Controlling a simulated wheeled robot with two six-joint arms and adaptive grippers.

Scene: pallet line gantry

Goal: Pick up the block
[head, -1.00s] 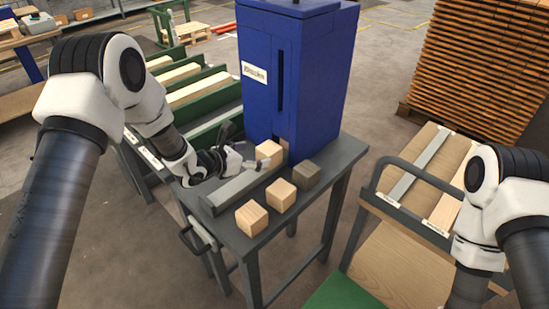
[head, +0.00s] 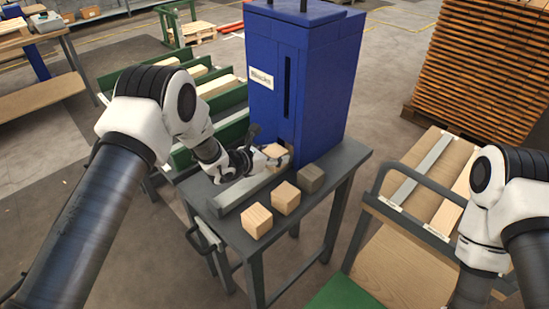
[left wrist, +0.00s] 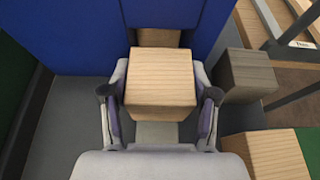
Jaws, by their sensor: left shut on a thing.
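A light wooden block (head: 274,151) sits at the foot of the blue dispenser labelled "Blocks" (head: 300,80). My left gripper (head: 276,158) is shut on this block, with a finger on each side; the left wrist view shows the block (left wrist: 160,80) between the fingers, in front of the dispenser's opening. Two more light wooden blocks (head: 257,220) (head: 286,198) and a grey-brown block (head: 311,178) stand in a row on the grey table, apart from the gripper. My right arm shows at the right, but its gripper is out of view.
Green racks with boards (head: 225,105) stand behind my left arm.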

